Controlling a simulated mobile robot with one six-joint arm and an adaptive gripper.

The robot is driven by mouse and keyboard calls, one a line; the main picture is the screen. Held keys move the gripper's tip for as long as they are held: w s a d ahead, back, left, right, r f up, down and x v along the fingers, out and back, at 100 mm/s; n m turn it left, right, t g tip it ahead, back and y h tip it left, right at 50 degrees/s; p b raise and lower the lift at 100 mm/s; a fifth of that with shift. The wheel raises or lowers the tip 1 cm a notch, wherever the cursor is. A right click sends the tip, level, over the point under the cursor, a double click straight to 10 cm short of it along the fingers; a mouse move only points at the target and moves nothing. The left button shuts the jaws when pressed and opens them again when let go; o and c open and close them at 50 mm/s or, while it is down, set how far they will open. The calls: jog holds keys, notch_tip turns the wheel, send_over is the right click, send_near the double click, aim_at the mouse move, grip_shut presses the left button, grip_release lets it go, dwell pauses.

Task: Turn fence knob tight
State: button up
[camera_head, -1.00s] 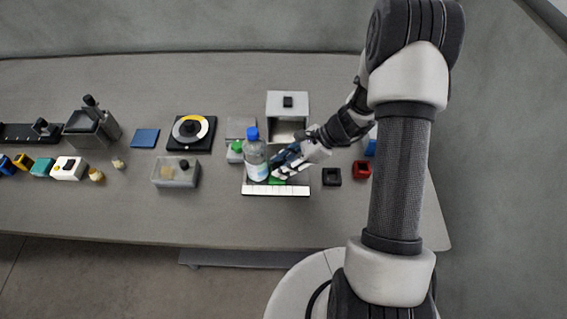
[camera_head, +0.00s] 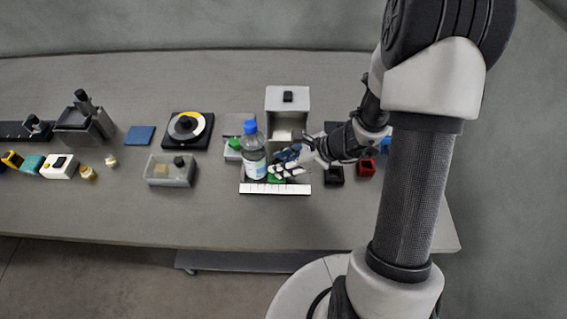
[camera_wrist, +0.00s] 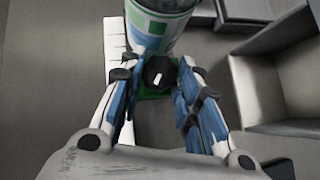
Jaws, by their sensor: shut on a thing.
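The fence knob (camera_wrist: 160,74) is black with a white mark on top, in the wrist view's upper middle. It stands over a green piece (camera_wrist: 153,92), which also shows in the head view (camera_head: 276,180) beside the bottle. My gripper (camera_wrist: 158,80) has its blue and white fingers on both sides of the knob and is shut on it. A white marked strip (camera_head: 275,189) lies along the near side of the green piece.
A clear bottle with a blue cap (camera_head: 254,160) stands close left of my gripper. A grey open-fronted box (camera_head: 287,102) is behind it. A black block (camera_head: 333,176) and a red block (camera_head: 366,168) lie to the right. The near table strip is clear.

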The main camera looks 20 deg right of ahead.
jog(key=o, duration=1.1)
jog(key=shift+c, duration=0.2)
jog(key=v, duration=1.2)
jog(key=shift+d+r, duration=0.1)
